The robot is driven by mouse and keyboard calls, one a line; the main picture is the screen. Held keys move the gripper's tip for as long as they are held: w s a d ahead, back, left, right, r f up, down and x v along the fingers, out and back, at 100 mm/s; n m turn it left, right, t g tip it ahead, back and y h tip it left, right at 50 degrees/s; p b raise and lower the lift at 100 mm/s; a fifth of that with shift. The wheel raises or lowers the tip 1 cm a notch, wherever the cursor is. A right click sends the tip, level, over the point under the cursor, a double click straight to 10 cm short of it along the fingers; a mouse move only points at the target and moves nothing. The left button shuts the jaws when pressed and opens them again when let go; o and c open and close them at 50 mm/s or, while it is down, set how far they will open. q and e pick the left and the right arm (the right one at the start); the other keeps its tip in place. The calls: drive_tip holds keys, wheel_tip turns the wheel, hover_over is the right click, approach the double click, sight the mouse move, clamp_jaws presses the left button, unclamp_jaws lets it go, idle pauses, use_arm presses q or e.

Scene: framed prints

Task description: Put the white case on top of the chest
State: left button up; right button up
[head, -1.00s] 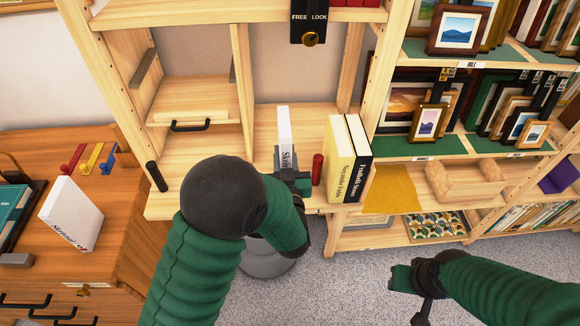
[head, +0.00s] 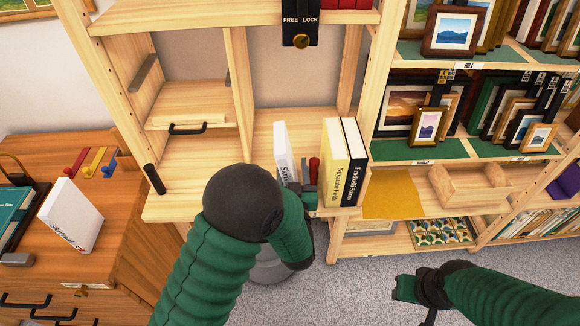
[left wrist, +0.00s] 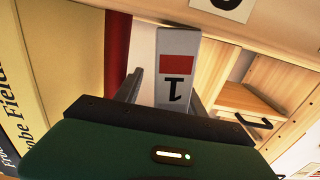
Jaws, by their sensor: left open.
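A white case (head: 283,153) stands upright on the wooden shelf in the head view, its lower part hidden by my arm. In the left wrist view its narrow end, with a red block and a "1" (left wrist: 177,70), shows between my left fingers. My left gripper (head: 302,184) is open, low at the case's right side in the head view; contact cannot be told. Another white case (head: 72,217) stands on the orange-brown wooden chest (head: 125,215) at the left. My right gripper (head: 405,288) is low at the right, over the floor, away from both cases.
A shelf upright (head: 240,90) stands behind.

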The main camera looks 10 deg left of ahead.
use_arm(q)
drive_tip(key=shift+r, duration=0.1)
drive_tip(key=shift+s+a, duration=0.1)
drive_tip(key=shift+s, duration=0.25)
drive_tip(key=v, duration=0.6)
drive_tip(key=shift+a+p, duration=0.1)
drive_tip(key=shift+p, duration=0.2)
drive_tip(key=shift+s+d, duration=0.3)
drive_tip(key=shift+s, duration=0.1)
drive_tip(key=shift+o, duration=0.4)
